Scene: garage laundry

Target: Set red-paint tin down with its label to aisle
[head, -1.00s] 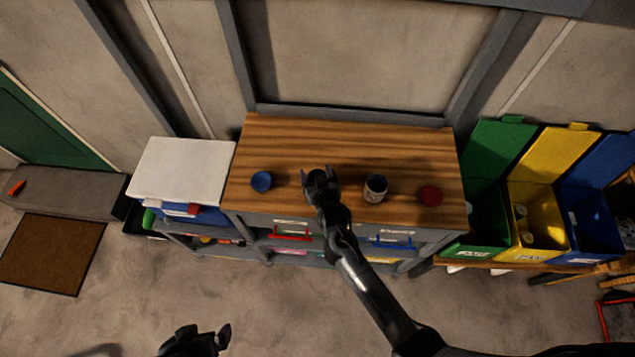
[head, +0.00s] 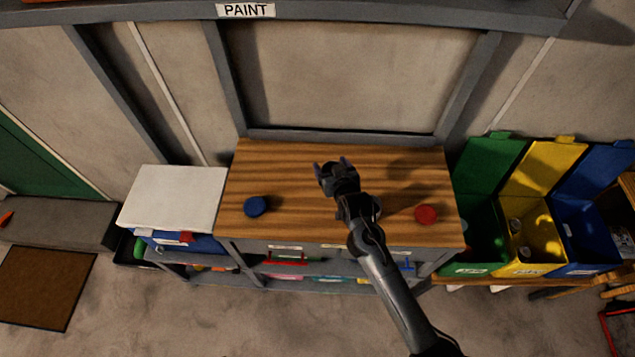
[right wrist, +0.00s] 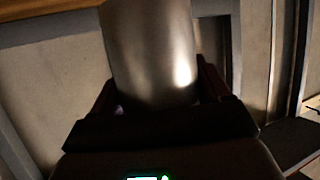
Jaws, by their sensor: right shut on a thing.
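My right gripper (head: 335,168) is over the back middle of the wooden bench top. In the right wrist view it is shut on a plain silver metal tin (right wrist: 150,55), which stands up between the fingers. No label or red mark shows on the side facing that camera, so I cannot tell its paint colour. In the head view the held tin is hidden by the gripper. A round red-topped object (head: 426,214) sits at the right of the bench top. My left gripper is out of view.
A round blue-topped object (head: 255,206) stands at the left of the bench top (head: 290,175). Another tin is mostly hidden behind my right forearm. A PAINT sign (head: 245,10) is on the beam above. Open green, yellow and blue bins (head: 535,245) stand at the right.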

